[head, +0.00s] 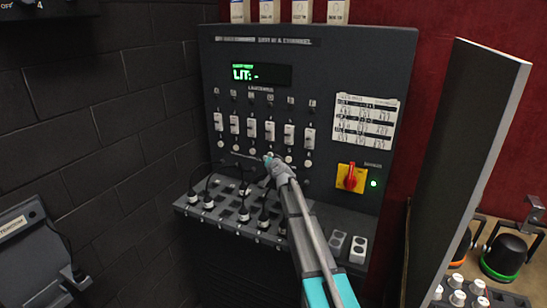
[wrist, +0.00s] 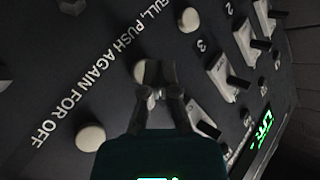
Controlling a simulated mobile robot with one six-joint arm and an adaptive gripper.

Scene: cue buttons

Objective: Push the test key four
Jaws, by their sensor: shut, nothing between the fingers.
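The dark control panel (head: 300,95) has a row of round white keys below a row of faders. My gripper (head: 268,160) is shut and empty, with its tips at about the fourth key from the left, which it mostly hides. In the wrist view, my gripper (wrist: 157,85) is in front of a round key (wrist: 148,70) that shows partly behind the fingertips. Its own label is hidden. The neighbouring key (wrist: 189,20) sits beside the label 3, and another key (wrist: 90,137) is on the other side. I cannot tell whether the tips touch the key.
The display (head: 262,75) reads "LIT: -" in green. A red rotary switch (head: 351,177) on a yellow plate is at the right, beside a green lamp. A shelf with plugs and cables (head: 240,212) juts out below the keys. A dark upright board (head: 465,150) stands right.

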